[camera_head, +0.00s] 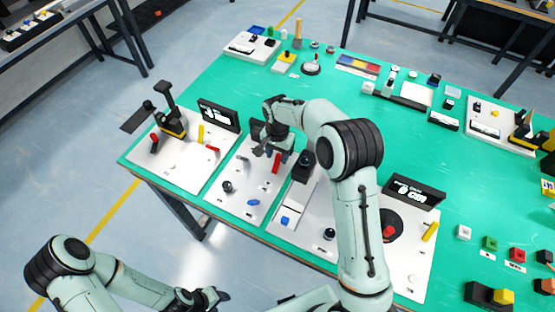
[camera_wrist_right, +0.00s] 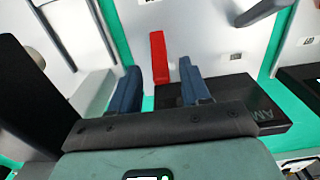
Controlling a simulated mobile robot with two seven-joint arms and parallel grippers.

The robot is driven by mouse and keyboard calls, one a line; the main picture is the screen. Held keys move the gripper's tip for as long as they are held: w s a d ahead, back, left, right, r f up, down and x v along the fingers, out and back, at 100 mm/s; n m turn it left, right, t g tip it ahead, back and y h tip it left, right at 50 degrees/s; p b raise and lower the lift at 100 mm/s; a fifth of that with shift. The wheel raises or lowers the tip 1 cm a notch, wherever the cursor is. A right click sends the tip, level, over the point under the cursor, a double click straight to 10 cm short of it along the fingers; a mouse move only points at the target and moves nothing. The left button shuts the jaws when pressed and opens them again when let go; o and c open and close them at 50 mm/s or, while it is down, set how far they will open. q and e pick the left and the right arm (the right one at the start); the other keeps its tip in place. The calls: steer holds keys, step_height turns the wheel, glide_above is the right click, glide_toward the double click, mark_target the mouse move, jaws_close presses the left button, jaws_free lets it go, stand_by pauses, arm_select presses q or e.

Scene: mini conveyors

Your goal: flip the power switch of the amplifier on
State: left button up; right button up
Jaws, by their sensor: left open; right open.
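The amplifier panel (camera_head: 240,198) is a white board near the table's front edge. Its black nameplate (camera_head: 256,129) is partly hidden by my right gripper in the head view; in the wrist view the nameplate (camera_wrist_right: 262,112) shows the letters "AM". A red switch lever (camera_head: 276,163) stands on the panel. My right gripper (camera_head: 271,153) is open over the panel. In the right wrist view the red lever (camera_wrist_right: 158,55) lies between the open fingertips (camera_wrist_right: 158,68), with no clear contact. My left gripper (camera_head: 207,296) is open and empty, off the table at the bottom.
A panel (camera_head: 172,172) with red and yellow levers stands left of the amplifier. Another white panel (camera_head: 318,212) with a blue switch lies to its right, partly behind my right arm. Blue and dark knobs sit on the amplifier's front part. Bare green table (camera_head: 215,85) lies behind.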

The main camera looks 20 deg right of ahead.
mark_target(278, 159)
steer(key=shift+f, duration=1.75)
